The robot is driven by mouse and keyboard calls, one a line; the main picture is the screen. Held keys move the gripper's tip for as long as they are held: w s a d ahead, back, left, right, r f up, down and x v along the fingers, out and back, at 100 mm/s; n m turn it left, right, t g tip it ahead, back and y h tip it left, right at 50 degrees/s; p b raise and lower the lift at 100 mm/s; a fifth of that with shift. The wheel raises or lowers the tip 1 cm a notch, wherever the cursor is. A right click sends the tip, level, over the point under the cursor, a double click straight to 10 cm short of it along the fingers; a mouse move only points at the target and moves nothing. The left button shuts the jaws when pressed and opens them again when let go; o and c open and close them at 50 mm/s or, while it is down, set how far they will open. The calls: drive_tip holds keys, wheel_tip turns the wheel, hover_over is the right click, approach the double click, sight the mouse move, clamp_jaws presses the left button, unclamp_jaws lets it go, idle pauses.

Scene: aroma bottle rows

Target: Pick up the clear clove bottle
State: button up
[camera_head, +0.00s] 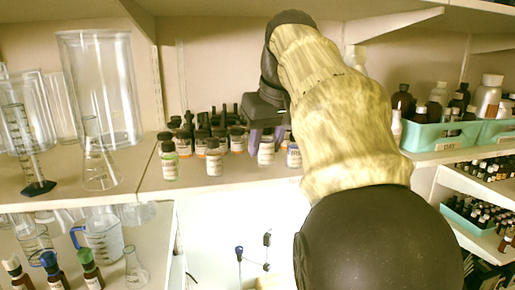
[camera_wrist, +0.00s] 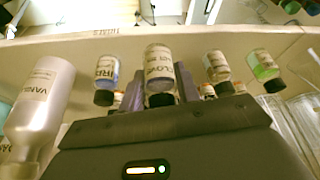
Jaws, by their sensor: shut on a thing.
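The clear clove bottle (camera_wrist: 160,66) has a dark cap and a pale label with part of "CLOVE" readable in the wrist view. My gripper (camera_wrist: 161,88) is shut on it, with one purple-grey finger on each side near the cap. In the head view the bottle (camera_head: 266,153) shows under my gripper (camera_head: 267,136), in the front row near the shelf edge. Its base is about level with its neighbours; I cannot tell whether it touches the shelf.
A blue-tinted bottle (camera_head: 294,155) stands close to the right in the head view. A clear bottle (camera_head: 214,158) and a green one (camera_head: 168,161) stand left. Dark bottles fill the rows behind. Glass beakers (camera_head: 98,90) stand left; a teal bin (camera_head: 440,137) is right.

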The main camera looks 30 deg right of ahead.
drive_tip(key=s+b, duration=0.4)
drive_tip(key=s, duration=0.9)
drive_tip(key=shift+s+a, duration=0.25)
drive_tip(key=shift+a, duration=0.15)
